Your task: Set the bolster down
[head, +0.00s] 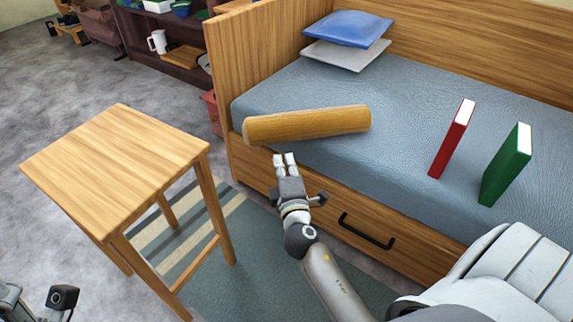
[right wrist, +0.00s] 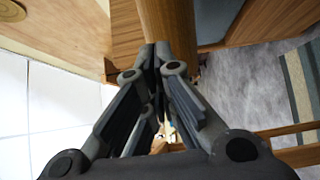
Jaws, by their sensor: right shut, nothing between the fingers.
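The bolster (head: 307,125) is a long, wood-brown cylinder. It lies on its side along the front edge of the blue-grey mattress (head: 400,120), left of the books. In the right wrist view the brown bolster (right wrist: 166,22) shows just beyond the fingertips. My right gripper (head: 285,160) is shut and empty in front of the bed, just below the bolster in the picture. Its closed fingers show in the right wrist view (right wrist: 158,50). I cannot tell whether the tips touch the bolster. Part of my left gripper (head: 14,300) shows at the lower left; its fingers cannot be made out.
A red book (head: 453,138) and a green book (head: 506,165) stand on the mattress to the right. Blue (head: 348,28) and grey (head: 345,53) pillows lie at the back. A bare wooden side table (head: 118,160) stands left, partly over a striped rug (head: 230,260).

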